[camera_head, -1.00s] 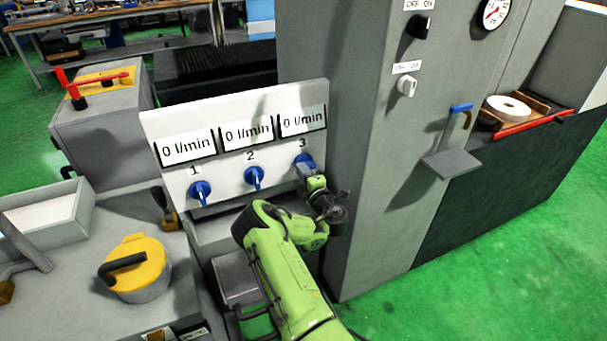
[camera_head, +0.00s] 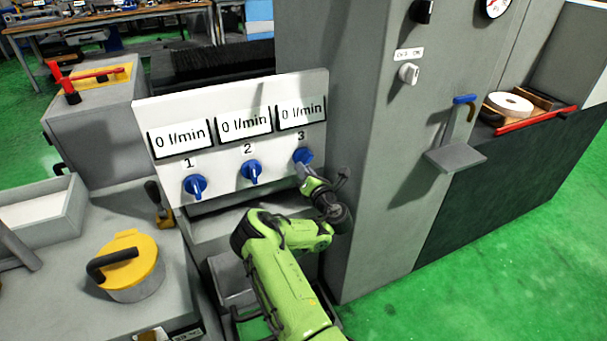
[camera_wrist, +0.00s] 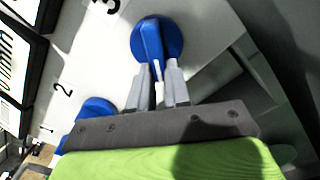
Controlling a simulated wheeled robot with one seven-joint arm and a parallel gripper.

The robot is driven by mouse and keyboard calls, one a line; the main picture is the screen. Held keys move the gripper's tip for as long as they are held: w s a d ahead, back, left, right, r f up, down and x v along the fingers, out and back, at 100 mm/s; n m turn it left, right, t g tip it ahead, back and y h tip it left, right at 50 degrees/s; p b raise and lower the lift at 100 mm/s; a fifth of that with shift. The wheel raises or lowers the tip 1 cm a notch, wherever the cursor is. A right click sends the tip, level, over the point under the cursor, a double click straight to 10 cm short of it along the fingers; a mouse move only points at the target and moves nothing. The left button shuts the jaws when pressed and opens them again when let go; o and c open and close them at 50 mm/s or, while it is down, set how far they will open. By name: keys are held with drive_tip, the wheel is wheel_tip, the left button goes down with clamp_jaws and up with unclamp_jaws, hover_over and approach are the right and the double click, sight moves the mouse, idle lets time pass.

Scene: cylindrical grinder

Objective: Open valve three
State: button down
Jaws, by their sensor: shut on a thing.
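The white panel (camera_head: 225,178) carries three blue valve knobs under displays that each read 0 l/min. Valve three (camera_head: 303,157) is the blue knob at the right, under the number 3, and its knob also fills the top of the wrist view (camera_wrist: 153,38). My gripper (camera_head: 305,170) is at valve three. In the wrist view its two grey fingers (camera_wrist: 158,78) are shut on the blue handle, one on each side. Valve two (camera_head: 251,171) and valve one (camera_head: 195,186) stand to the left, untouched. The fingertips are partly hidden in the head view.
A grey cabinet (camera_head: 375,180) with switches rises just right of the panel. A small shelf (camera_head: 455,157) juts from it. A yellow-lidded pot (camera_head: 130,262) stands on the grey surface at lower left. Green floor is clear at lower right.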

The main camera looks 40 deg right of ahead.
drive_tip(key=shift+s+d+f+n+b, duration=0.15)
drive_tip(key=shift+n+b, duration=0.2)
drive_tip(key=shift+n, duration=0.65)
drive_tip(key=shift+w+d+f+n+b, duration=0.15)
drive_tip(key=shift+n+b, duration=0.25)
drive_tip(key=shift+n, duration=0.6)
drive_tip(key=shift+s+d+f+n+b, duration=0.2)
drive_tip(key=shift+n+b, duration=0.15)
drive_tip(key=shift+n, duration=0.65)
drive_tip(key=c, duration=1.1)
unclamp_jaws()
drive_tip(key=shift+r, duration=0.15)
